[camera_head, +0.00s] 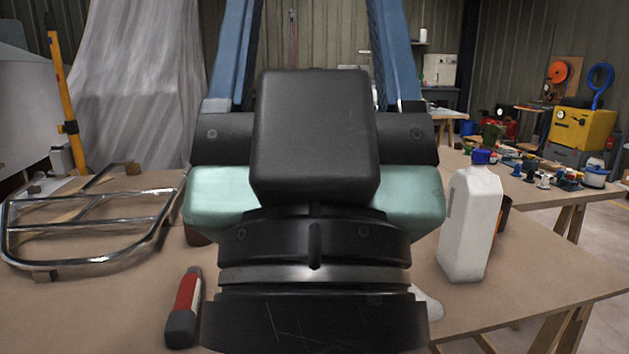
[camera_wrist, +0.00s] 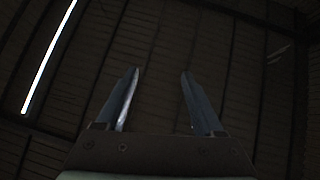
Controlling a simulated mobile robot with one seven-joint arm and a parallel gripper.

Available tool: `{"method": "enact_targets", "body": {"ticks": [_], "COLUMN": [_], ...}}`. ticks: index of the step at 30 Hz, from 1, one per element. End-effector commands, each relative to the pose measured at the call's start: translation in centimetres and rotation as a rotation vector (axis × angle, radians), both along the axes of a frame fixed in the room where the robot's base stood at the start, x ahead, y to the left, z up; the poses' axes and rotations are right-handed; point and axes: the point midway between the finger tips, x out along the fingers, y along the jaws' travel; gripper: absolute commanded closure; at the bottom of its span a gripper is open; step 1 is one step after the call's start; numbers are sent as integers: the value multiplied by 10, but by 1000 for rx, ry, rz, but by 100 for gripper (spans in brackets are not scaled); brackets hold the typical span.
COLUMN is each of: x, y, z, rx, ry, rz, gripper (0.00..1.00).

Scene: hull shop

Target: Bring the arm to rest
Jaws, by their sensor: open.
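My gripper (camera_wrist: 160,73) is open, with two blue-grey fingers standing apart and nothing visible between them. In the wrist view it points at a dark slatted ceiling with a bright strip light (camera_wrist: 49,55). In the head view my black wrist and the gripper's two blue fingers stand upright, close to the camera. They fill the middle of the picture and hide much of the workbench (camera_head: 85,310) behind them. The arm touches nothing that I can see.
On the bench are a bent chrome rail frame (camera_head: 95,255) at left, a red and grey cylinder (camera_head: 184,308) and a white jug with blue cap (camera_head: 470,222) at right. A second table (camera_head: 520,192) holds small parts and a yellow machine (camera_head: 582,129) stands behind.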

Motion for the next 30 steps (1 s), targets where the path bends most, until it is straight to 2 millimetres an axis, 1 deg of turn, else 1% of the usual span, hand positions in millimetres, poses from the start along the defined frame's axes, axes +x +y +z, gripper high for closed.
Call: {"method": "enact_targets", "body": {"ticks": [1,15,18,21,24,26,27,28,30], "x": [0,2,2,2,2,2,2,2,2], "y": [0,0,1,1,1,1,1,1,1], "z": [39,185,209,227,236,238,238,238,237], "rx": [0,-1,-1,-1,-1,-1,-1,-1,-1], "ry": [1,8,8,9,9,9,9,9,9], "rz": [0,1,1,1,1,1,1,1,1], "gripper": [31,31,31,31,31,40,47,50,50]}}
